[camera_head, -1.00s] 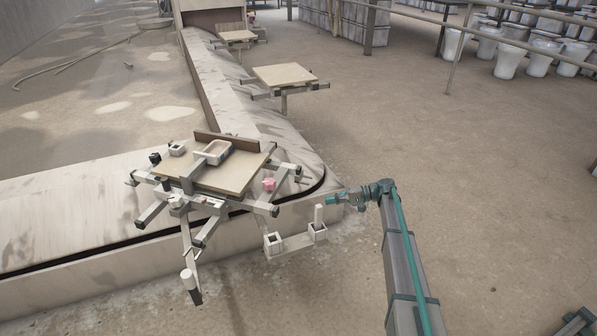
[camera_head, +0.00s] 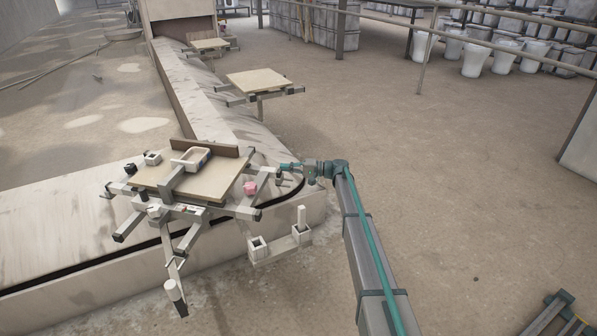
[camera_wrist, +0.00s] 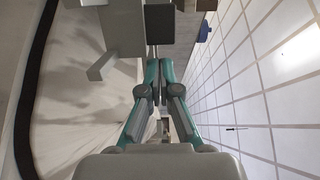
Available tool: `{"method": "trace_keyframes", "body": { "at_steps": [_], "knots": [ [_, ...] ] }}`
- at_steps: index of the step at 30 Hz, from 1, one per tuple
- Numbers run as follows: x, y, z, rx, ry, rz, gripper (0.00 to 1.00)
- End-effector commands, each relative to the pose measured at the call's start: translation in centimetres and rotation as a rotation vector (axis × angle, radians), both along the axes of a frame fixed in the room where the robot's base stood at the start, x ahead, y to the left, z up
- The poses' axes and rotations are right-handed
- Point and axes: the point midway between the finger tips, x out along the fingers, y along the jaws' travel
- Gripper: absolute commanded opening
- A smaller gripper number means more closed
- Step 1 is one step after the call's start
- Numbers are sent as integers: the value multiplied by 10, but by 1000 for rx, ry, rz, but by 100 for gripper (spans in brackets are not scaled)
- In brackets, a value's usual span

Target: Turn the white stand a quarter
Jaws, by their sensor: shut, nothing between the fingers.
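The nearest stand (camera_head: 196,188), which I take to be the white one, has pale square-tube arms under a beige board. It sits at the bend of the carousel. A white basin-like piece (camera_head: 191,158) and a dark brown bar (camera_head: 206,147) are on top. A pink knob (camera_head: 250,188) shows at its right side. My gripper (camera_head: 282,165) is shut and empty beside the stand's right arm end; I cannot tell whether they touch. In the wrist view my gripper (camera_wrist: 152,64) points at grey-white stand parts (camera_wrist: 118,27), its tips close to them.
The pale carousel track (camera_head: 222,118) runs to the back, with another board stand (camera_head: 257,82) farther along. A low bracket with square sockets (camera_head: 281,246) stands out at the near curb. Open floor (camera_head: 440,200) lies to the right. White pots (camera_head: 478,60) stand behind a rail.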

Motion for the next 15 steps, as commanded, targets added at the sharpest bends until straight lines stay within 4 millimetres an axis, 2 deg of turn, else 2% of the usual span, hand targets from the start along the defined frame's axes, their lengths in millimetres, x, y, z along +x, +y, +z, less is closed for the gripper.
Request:
{"method": "trace_keyframes", "body": {
  "at_steps": [3,6,15],
  "knots": [
    [-20,7,-1,0,0,1,0],
    [-30,10,-1,0,0,1,0],
    [-39,14,0,-1,0,2,0]
  ]
}}
